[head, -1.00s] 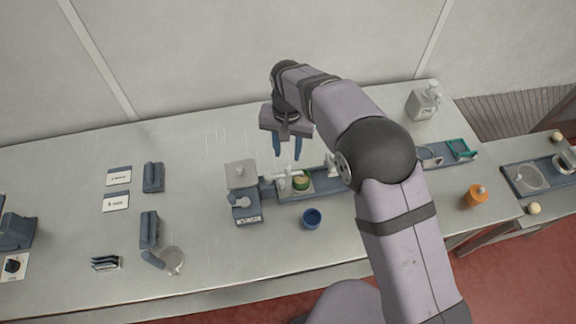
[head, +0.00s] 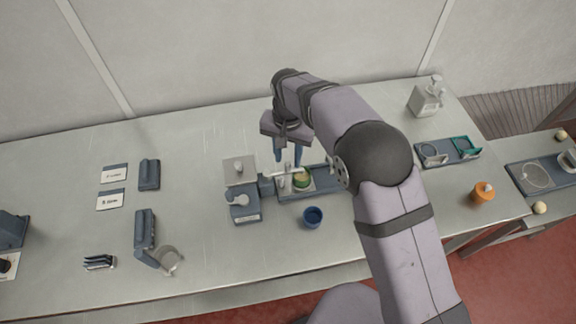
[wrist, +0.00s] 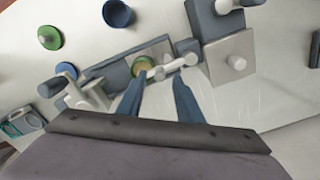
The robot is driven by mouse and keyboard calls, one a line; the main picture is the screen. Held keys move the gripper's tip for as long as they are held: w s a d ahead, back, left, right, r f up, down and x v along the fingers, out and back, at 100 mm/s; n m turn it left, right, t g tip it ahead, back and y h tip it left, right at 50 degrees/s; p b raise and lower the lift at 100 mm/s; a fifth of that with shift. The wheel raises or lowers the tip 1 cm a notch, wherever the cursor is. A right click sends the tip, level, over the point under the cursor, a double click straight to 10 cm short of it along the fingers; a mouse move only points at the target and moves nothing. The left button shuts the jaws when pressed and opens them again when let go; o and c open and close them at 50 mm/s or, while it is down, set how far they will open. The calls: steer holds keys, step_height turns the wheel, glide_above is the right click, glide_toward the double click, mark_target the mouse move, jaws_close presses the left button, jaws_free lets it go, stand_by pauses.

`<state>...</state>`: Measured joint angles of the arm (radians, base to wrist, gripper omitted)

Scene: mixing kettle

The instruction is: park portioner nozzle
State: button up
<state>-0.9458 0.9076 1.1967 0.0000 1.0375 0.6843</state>
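The portioner is a blue-grey unit with a white plate and knob; its white nozzle arm (head: 286,173) reaches sideways over a green cup with tan contents (head: 302,181). In the wrist view, the white nozzle arm (wrist: 172,68) lies just beyond my fingertips, with one end over the cup (wrist: 143,70). My gripper (head: 288,162) points down above the nozzle arm. In the wrist view its two blue fingers (wrist: 161,62) are apart, with the nozzle arm showing between them. I cannot tell whether either finger touches it.
A blue cup (head: 313,217) stands in front of the unit. An orange bottle (head: 483,191), a white jug (head: 425,98) and a holder with rings (head: 447,151) are to the right. Cards and blue-grey blocks (head: 149,174) lie to the left. The table between is clear.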

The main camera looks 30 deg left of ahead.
mark_target(288, 163)
steer(key=shift+f+b, duration=0.8)
steer(key=shift+f, duration=0.75)
steer(key=shift+f, duration=0.15)
steer(key=shift+c, duration=0.6)
steer(key=c, duration=0.4)
